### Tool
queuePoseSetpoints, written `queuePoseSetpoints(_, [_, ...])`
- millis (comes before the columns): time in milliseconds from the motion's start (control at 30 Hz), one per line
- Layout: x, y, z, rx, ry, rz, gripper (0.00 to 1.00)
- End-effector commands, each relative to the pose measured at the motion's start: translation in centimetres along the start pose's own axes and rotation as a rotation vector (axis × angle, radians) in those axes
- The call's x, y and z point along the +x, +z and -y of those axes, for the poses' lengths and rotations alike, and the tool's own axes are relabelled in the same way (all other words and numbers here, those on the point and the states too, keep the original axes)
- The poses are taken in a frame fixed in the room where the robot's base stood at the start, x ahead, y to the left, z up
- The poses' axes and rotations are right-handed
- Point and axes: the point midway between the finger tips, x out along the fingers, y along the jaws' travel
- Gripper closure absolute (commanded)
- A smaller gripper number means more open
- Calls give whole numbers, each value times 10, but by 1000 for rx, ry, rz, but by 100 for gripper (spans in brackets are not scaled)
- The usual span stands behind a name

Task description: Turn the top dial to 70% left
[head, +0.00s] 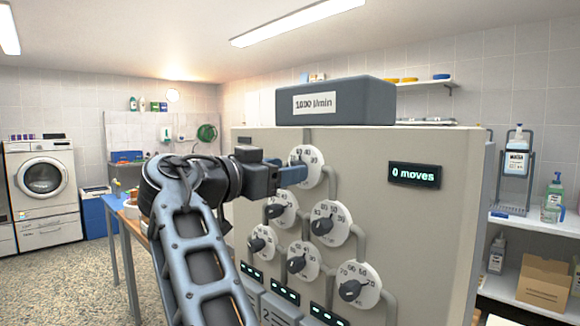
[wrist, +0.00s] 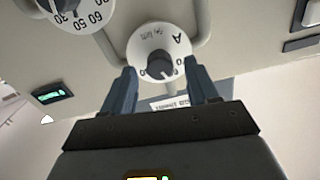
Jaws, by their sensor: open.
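The top dial (head: 314,160) is a white disc with dark numerals, high on the grey panel. In the head view my gripper (head: 296,174) is at its front and hides its knob and part of its face. In the wrist view the dial (wrist: 152,38) appears upside down, marked with an A, and its dark knob (wrist: 160,66) shows. My gripper (wrist: 160,72) is open, with one blue-grey finger on each side of the knob in that picture. I cannot tell whether the fingers touch it. The pointer's exact reading is unclear.
Several other dials sit below on the panel (head: 440,240), including a middle-right dial (head: 330,223), linked by grey pipes. A display (head: 414,175) reads "0 moves". A blue-topped table (head: 128,216) stands left of my arm.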

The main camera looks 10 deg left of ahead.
Motion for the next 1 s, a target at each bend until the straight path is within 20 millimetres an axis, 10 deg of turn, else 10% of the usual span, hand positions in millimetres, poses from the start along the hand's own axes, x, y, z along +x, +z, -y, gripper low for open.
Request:
queuePoseSetpoints(500, [22,1,0,-1,0,1,41])
queuePoseSetpoints(1000, [22,0,0,-1,-1,1,88])
